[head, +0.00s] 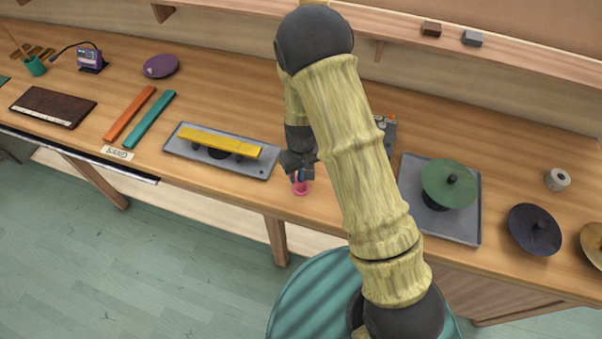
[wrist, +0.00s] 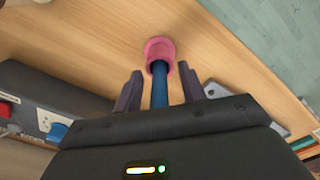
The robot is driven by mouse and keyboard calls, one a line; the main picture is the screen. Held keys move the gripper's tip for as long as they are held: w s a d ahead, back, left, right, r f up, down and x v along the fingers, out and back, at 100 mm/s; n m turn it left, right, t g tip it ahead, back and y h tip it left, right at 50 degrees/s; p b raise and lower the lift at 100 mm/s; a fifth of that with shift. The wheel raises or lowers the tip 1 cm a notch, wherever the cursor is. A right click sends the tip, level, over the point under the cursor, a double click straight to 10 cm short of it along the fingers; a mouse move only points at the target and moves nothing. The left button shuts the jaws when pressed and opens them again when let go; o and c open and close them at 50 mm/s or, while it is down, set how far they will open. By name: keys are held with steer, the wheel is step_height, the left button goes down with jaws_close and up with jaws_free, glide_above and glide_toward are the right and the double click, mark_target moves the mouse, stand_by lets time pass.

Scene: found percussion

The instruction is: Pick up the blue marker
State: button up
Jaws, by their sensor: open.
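The blue marker (wrist: 160,92) stands in a small pink cup (wrist: 159,50) on the wooden bench in the wrist view. My gripper (wrist: 160,80) is open, with one finger on each side of the marker and a gap on both sides. In the head view the pink cup (head: 300,188) is near the bench's front edge, with my gripper (head: 298,173) right above it. The marker's lower end is hidden inside the cup. Its near end is hidden by my gripper body in the wrist view.
A grey tray (head: 183,152) with a yellow bar (head: 220,144) lies left of the cup. A grey tray (head: 462,226) with a green disc (head: 449,184) lies to the right. A dark box with red and blue parts (wrist: 35,105) stands close beside my gripper in the wrist view.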

jaws_close()
steer(key=shift+r, duration=0.15)
step_height(320, 180, up, 10)
steer(key=shift+f+b, duration=0.1)
steer(key=shift+b, duration=1.1)
steer(key=shift+w+d, duration=0.1)
